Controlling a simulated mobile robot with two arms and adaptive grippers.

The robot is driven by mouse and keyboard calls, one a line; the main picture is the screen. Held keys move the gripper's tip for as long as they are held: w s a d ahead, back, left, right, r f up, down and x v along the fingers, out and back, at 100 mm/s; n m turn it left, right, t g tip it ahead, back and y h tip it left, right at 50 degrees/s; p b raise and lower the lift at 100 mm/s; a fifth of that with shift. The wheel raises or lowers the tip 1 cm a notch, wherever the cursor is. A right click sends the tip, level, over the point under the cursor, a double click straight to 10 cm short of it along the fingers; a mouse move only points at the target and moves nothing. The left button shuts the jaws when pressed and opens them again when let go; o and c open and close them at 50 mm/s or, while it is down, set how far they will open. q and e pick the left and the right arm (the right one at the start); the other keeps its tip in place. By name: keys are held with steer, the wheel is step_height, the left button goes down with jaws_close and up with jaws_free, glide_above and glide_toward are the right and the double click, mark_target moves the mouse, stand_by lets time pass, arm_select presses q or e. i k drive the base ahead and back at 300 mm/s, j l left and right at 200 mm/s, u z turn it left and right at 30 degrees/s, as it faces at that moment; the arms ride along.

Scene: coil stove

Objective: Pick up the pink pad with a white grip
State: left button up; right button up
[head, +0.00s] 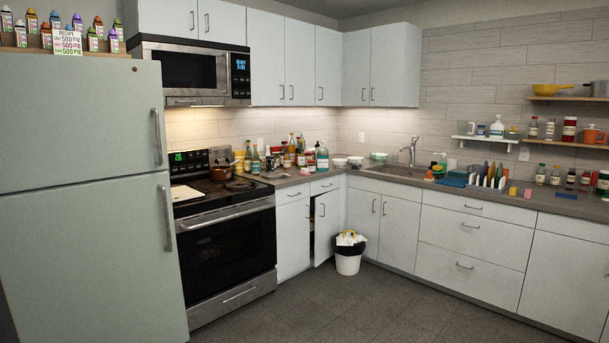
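A small pink block-like item (528,193) lies near the front edge of the right-hand counter, to the right of the dish rack. It is the only thing I see there that could match the pink pad. It is too small in view for me to make out a white grip. Neither of my grippers is in view.
A yellow item (513,191) sits just left of the pink one. A dish rack (488,182) with plates and several jars (556,176) stand nearby. A white bin (348,260) stands before a cabinet door (325,226) that is ajar. The middle floor (350,310) is clear.

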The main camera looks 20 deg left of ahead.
mark_target(304, 171)
steer(key=i+u, duration=0.2)
steer(key=i, duration=3.6)
